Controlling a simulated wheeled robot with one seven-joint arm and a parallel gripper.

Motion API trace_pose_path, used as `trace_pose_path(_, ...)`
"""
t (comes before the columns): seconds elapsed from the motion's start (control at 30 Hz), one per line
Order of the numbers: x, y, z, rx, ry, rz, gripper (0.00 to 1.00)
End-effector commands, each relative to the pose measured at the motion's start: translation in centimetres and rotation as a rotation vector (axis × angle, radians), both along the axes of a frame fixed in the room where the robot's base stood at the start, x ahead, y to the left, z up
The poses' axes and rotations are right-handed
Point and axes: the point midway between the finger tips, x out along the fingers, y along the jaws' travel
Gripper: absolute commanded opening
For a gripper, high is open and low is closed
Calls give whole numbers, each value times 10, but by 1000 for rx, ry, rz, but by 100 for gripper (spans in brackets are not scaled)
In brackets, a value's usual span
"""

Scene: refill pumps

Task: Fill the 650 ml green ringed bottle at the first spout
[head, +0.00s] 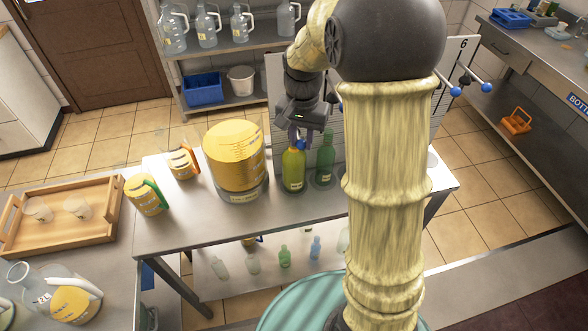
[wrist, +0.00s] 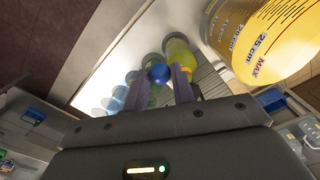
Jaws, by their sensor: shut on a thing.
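A green bottle (head: 293,170) with a small pale label stands upright under my gripper at the pump board. It looks yellow-green up toward its neck. It also shows in the wrist view (wrist: 181,56), just beyond my fingers. A darker green bottle (head: 325,160) stands right beside it. My gripper (head: 300,135) is shut on a blue ball knob (wrist: 158,73), which sits between its two fingers (wrist: 158,88). The knob (head: 299,145) is just above the yellow-green bottle's mouth in the head view. The spout itself is hidden behind my gripper and arm.
A large yellow container (head: 235,155) with a scale stands close left of the bottles. Yellow jugs (head: 146,195) stand further left on the metal table (head: 215,215). More blue-knobbed levers (head: 455,91) stick out at right. My arm hides the table's middle right.

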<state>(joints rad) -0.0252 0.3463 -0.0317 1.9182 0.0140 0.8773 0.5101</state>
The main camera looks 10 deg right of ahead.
Motion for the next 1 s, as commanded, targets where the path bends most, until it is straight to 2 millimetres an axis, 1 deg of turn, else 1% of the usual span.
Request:
trace_pose_path(0.17, 0, 0, 1, 1, 0, 0, 10)
trace_pose_path(0.27, 0, 0, 6, 0, -1, 0, 10)
trace_pose_path(1.0, 0, 0, 67, 0, -1, 0, 10)
